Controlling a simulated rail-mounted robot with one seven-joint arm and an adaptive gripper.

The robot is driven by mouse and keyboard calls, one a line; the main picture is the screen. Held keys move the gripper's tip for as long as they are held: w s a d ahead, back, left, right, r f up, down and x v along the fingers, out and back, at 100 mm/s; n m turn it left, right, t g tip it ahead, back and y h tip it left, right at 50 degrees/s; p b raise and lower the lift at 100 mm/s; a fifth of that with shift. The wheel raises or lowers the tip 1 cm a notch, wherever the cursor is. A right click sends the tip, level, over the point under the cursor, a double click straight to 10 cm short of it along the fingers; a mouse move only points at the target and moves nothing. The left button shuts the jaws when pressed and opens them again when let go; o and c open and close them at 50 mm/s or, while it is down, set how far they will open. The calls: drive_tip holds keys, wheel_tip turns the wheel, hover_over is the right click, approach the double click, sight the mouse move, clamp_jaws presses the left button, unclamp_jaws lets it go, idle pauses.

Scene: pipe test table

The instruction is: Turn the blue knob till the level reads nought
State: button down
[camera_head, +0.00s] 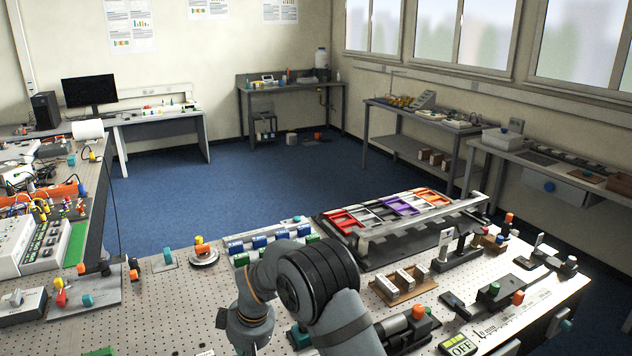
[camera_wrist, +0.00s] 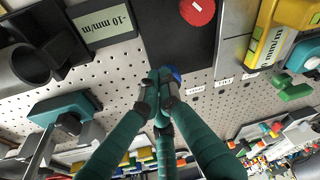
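In the wrist view the blue knob (camera_wrist: 174,72) shows just past my fingertips, mostly hidden by them, on a dark plate (camera_wrist: 168,42). My gripper (camera_wrist: 160,88) has teal fingers with dark joints. Their tips are drawn close together at the knob, overlapping it in the picture. I cannot tell whether they clasp it or only stand in front of it. A level display (camera_wrist: 103,22) at the upper left is upside down and seems to read -10 mm/m. In the head view my arm is in the foreground, and I cannot make out the gripper or the blue knob.
A red knob (camera_wrist: 197,10) is on the same dark plate. A dark cylinder (camera_wrist: 28,62) and a teal block (camera_wrist: 62,108) stand at left; a yellow device (camera_wrist: 268,38) stands at right. In the head view a tool tray (camera_head: 400,210) and an "OFF" display (camera_head: 458,347) are on the crowded bench.

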drive_tip(key=v, duration=0.1)
drive_tip(key=p+v, duration=0.1)
drive_tip(key=v, duration=0.1)
drive_tip(key=p+v, duration=0.1)
drive_tip(key=shift+w+a+r, duration=0.25)
